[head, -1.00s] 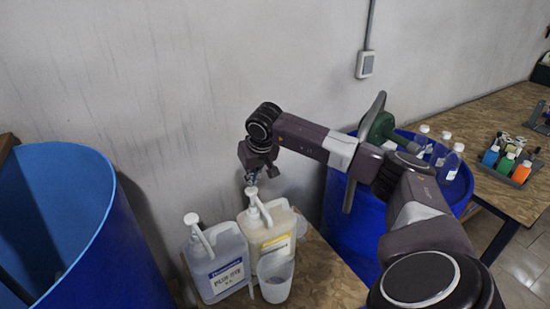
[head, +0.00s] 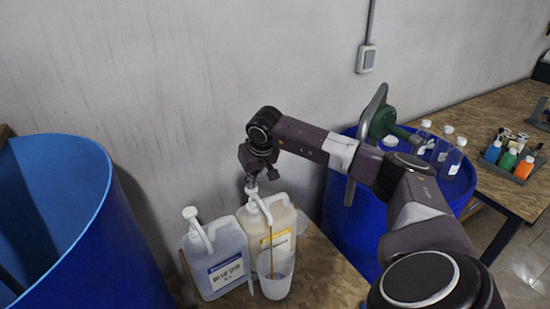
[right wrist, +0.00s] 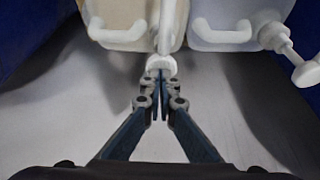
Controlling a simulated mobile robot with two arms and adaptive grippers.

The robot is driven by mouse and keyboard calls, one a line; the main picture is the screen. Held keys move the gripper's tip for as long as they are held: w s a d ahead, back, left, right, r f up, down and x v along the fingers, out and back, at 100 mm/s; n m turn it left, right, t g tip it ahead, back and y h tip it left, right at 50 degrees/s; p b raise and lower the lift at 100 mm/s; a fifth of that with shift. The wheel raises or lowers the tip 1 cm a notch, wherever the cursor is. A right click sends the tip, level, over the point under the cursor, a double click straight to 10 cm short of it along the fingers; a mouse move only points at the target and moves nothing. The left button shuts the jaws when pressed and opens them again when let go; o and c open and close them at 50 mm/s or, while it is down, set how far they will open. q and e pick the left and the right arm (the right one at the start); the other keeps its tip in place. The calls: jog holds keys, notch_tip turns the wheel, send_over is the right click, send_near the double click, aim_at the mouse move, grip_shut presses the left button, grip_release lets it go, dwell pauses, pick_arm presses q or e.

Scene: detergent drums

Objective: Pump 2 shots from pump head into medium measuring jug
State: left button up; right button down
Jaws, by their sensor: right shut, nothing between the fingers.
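In the right wrist view the shut fingertips (right wrist: 159,76) meet the white pump head (right wrist: 162,64). A thin amber stream (head: 271,240) runs from the spout down into a translucent measuring jug (head: 277,287) in front of the canister. The liquid level in the jug is hard to tell. My left gripper is not in view.
A second canister with a blue label and white pump (head: 218,262) stands close on the left. A big open blue drum (head: 95,260) is at far left. Another blue drum (head: 340,225) with a green hand pump (head: 384,122) stands behind my right arm.

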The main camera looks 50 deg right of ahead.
jog(key=shift+s+f+b, duration=0.15)
jog(key=shift+f+b, duration=0.55)
jog(key=shift+f, duration=0.65)
jog(key=shift+r, duration=0.2)
jog(key=shift+r+p, duration=2.1)
jog(key=shift+r, duration=0.75)
jog(key=shift+r, duration=0.1)
notch_tip(320, 180, up, 6)
jog(key=p, duration=0.4)
